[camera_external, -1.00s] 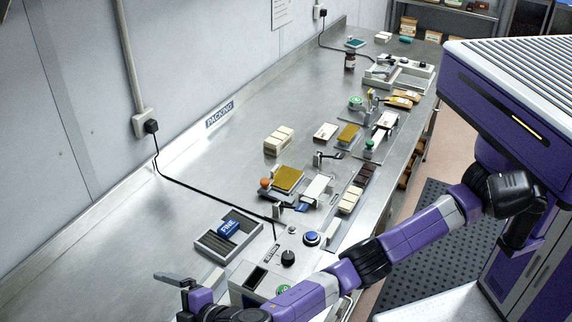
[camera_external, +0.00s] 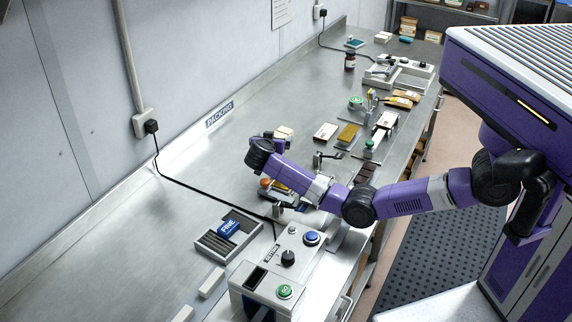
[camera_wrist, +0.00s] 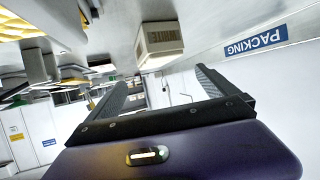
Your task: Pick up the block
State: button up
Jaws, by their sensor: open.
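A cream block (camera_external: 285,132) stands on the steel bench, partly hidden behind my gripper (camera_external: 268,138) in the external view. A blue block marked FINE (camera_external: 228,228) lies on a grey ribbed tray (camera_external: 210,245). The task does not say which block is meant. In the external view my fingertips are hard to make out, and I cannot tell the exact gap to the cream block.
A black cable (camera_external: 190,196) runs across the bench. The bench near the PACKING label (camera_external: 219,114) is clear.

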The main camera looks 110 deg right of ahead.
aim_at(279, 136)
jog(key=b+x, duration=0.1)
jog(key=x, duration=0.7)
jog(key=shift+s+a+f+b, duration=0.15)
jog(key=shift+a+f+b, duration=0.1)
jog(key=shift+b, duration=0.1)
grip_shut()
